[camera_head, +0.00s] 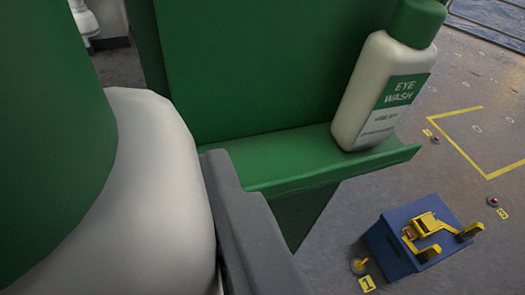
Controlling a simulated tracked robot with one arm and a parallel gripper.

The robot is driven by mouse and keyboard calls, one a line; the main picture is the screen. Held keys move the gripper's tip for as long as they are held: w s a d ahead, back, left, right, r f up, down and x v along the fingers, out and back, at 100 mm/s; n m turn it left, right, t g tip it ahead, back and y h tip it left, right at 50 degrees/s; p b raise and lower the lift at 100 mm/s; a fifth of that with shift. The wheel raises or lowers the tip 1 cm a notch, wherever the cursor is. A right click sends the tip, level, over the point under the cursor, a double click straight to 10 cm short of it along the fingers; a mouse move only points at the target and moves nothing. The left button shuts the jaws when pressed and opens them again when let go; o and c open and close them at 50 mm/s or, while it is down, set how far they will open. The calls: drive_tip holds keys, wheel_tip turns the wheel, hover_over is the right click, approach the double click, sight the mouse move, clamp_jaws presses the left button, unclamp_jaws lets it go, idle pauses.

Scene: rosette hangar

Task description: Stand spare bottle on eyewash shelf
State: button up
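The spare bottle (165,195), white with a green cap, fills the left of the view, very close to the camera. One grey finger of my gripper (245,230) lies against its right side; the other finger is hidden behind the bottle. My gripper appears shut on the bottle. The green eyewash shelf (275,160) lies beyond, with a green back panel above it. The bottle's base and its exact gap to the shelf are hidden. Another eyewash bottle (375,95), white with a green cap and label, stands at the shelf's right end.
The middle of the shelf, left of the standing bottle, is bare; its left part is hidden. Below right, a blue box (390,250) with a yellow device (428,232) on it stands on the grey floor. Yellow lines (465,150) and small numbered markers mark the floor.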

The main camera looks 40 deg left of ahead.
drive_tip(key=shift+w+a, duration=0.15)
drive_tip(key=p, duration=0.2)
approach(247, 72)
drive_tip(key=a, duration=0.1)
drive_tip(key=w+a+r, duration=0.1)
drive_tip(key=a, duration=0.1)
drive_tip(key=w+a+r, duration=0.1)
drive_tip(key=a, duration=0.1)
drive_tip(key=shift+a, duration=0.25)
drive_tip(key=shift+f+p, duration=0.3)
drive_tip(key=shift+f, duration=1.6)
drive_tip(key=o, duration=1.4)
drive_tip(key=shift+o, duration=0.2)
drive_tip(key=b+v, duration=0.1)
drive_tip(key=v, duration=1.1)
